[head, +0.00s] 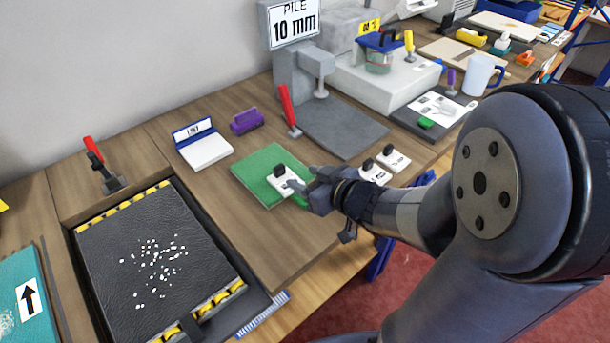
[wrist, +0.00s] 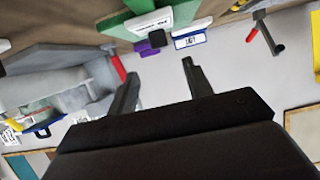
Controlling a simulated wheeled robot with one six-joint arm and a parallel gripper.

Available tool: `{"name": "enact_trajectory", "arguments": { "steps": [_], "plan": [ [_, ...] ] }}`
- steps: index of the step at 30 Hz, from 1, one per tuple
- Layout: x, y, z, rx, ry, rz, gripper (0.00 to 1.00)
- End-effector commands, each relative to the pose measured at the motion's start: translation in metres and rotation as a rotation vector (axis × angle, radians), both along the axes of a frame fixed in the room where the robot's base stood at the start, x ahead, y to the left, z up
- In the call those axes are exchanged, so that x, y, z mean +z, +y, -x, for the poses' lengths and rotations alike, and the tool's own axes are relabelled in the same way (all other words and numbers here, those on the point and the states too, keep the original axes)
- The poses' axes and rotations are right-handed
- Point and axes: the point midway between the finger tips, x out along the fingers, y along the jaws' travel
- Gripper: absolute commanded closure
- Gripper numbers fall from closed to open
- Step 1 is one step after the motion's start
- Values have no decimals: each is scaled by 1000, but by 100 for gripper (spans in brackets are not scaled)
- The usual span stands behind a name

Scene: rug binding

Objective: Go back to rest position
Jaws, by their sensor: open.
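My gripper (head: 302,178) is in the middle of the head view, at the right edge of a green mat (head: 258,165). It is open, and the wrist view shows its two fingers (wrist: 160,68) apart with nothing between them. A white block with a black knob (head: 284,182) lies on the green mat, partly covered by my gripper in the head view. In the wrist view the block (wrist: 152,22) appears beyond the fingertips, apart from them.
Two similar white blocks (head: 394,160) lie to the right of my gripper. A black tray (head: 120,245) with white bits stands at left. A purple brush (head: 247,121), a white labelled pad (head: 206,150) and a grey gauge stand (head: 300,75) stand behind. Bare wood (head: 245,225) lies in front.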

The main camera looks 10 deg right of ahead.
Motion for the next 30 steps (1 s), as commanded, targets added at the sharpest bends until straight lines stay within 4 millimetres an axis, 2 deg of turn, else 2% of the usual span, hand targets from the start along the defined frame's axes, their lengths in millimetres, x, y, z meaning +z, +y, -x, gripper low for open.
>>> {"name": "enact_trajectory", "arguments": {
  "steps": [5, 10, 27, 30],
  "plan": [
    [-1, 1, -2, 1, 0, 0, 52],
    [-10, 10, -14, 4, 0, 1, 52],
    [-53, 64, -94, 1, 1, 0, 52],
    [-28, 63, -93, 1, -5, 0, 52]
  ]
}}
